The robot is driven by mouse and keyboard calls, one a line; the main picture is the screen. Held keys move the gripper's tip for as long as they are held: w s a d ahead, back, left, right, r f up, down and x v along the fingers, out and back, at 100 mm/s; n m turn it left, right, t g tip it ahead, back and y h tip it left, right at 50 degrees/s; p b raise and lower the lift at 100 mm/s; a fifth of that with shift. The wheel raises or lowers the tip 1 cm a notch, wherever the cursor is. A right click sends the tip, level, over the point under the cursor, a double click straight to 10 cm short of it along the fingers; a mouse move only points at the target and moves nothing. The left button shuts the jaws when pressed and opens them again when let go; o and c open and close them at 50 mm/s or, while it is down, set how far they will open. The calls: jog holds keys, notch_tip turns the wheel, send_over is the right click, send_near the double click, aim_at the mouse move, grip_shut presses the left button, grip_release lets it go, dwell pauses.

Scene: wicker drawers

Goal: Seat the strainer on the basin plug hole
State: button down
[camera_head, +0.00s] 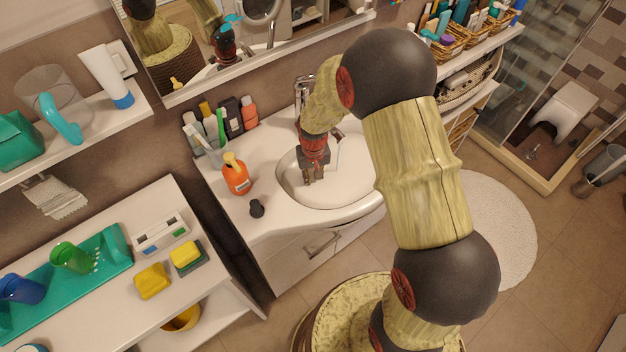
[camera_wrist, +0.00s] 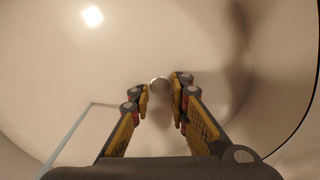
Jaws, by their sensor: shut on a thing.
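My gripper (camera_head: 313,178) points down into the white basin (camera_head: 345,200), low over its left part. In the wrist view my gripper (camera_wrist: 160,92) has its two fingers close together, with a small gap between the tips. A small round metallic disc (camera_wrist: 160,84) shows at this gap; I take it as the strainer held there, though it is too small to tell it surely from the plug hole. No separate plug hole can be made out. In the head view the fingers hide the held thing.
The tap (camera_head: 303,92) stands behind my gripper at the basin's back. A thin pale straight edge (camera_wrist: 68,133) crosses the wrist view's left side.

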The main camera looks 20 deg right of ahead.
aim_at(313, 179)
jog(key=shift+f, duration=0.3)
jog(key=c, duration=1.6)
grip_release()
jog(key=shift+c, duration=0.2)
notch_tip(313, 179, up, 12)
jog(key=shift+s, duration=0.1)
